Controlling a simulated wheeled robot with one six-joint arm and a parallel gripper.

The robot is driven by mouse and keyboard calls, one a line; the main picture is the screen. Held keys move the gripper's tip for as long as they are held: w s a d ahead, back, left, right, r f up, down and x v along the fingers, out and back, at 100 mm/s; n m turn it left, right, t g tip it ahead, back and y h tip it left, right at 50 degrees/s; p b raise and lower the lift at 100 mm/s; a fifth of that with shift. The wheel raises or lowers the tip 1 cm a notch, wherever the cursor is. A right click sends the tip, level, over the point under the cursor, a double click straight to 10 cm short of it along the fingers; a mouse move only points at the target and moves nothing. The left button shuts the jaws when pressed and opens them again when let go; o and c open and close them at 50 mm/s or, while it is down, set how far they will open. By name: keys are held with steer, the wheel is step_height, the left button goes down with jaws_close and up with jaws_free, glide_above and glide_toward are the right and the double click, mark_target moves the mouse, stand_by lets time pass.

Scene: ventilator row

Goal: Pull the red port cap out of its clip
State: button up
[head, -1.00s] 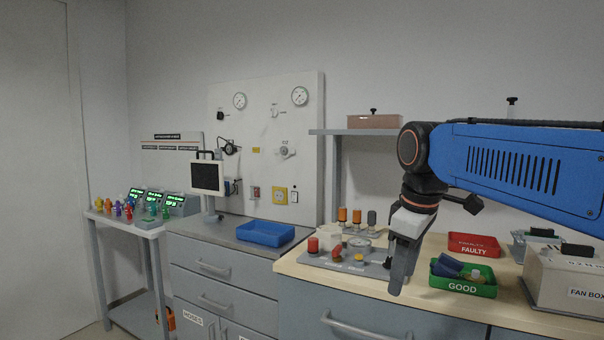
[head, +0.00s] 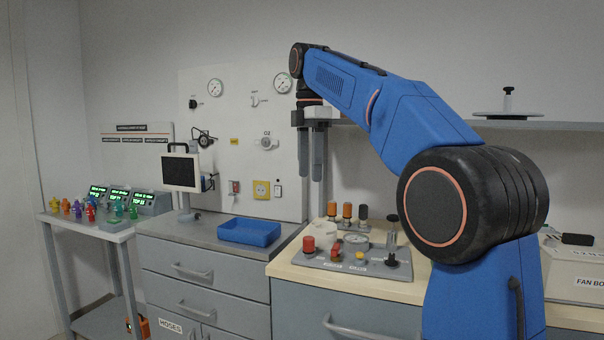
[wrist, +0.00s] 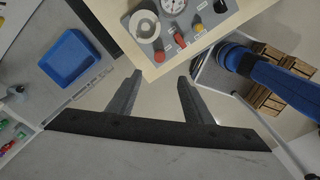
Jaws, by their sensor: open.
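A small red piece (head: 234,187) sits in a grey mount low on the white wall panel (head: 205,120); it may be the red port cap in its clip, but it is too small to tell. Red knobs also stand on the bench-top plate: a larger one (head: 308,244) and a smaller one (head: 336,251). A red knob also shows in the wrist view (wrist: 158,57). My gripper (head: 310,178) is open and empty, its fingers pointing down in front of the panel's right edge. It is right of the small red piece and apart from it. In the wrist view my gripper's fingers (wrist: 159,78) are spread with nothing between.
A blue tray (head: 249,231) lies on the grey counter below the panel, with a monitor (head: 180,172) beside it. A yellow socket (head: 261,189) and white switch (head: 278,190) sit right of the small red piece. A shelf (head: 540,125) runs right of the panel.

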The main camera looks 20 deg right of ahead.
mark_target(309, 237)
step_height(309, 237, down, 17)
steer(key=shift+f, duration=0.15)
stand_by(0.6)
steer(key=c, duration=1.1)
steer(key=shift+r, duration=0.25)
steer(key=shift+r, duration=1.3)
